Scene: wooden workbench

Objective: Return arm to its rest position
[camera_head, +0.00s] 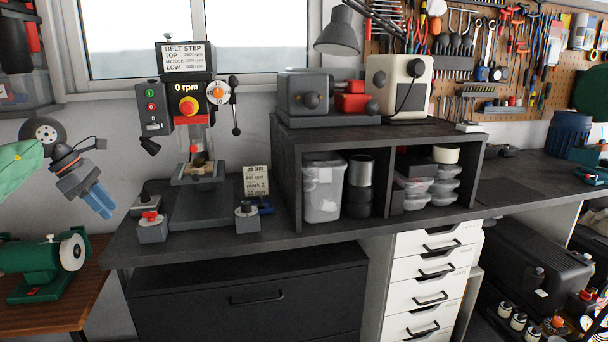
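My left gripper (104,206) hangs at the left, in front of the pale wall. Its grey body is tilted and its blue fingers point down and to the right. The fingers look side by side with no object visible between them, but from this angle I cannot tell how far apart they are. It appears left of the drill press and above the bench's left end, touching nothing that I can see. My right gripper is not in view.
A drill press (188,97) stands on the dark workbench (275,236), with control boxes near its base. A black shelf unit (288,178) holds bins and carries machines on top. A green bench grinder (45,266) sits lower left. The bench's right part has bare space.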

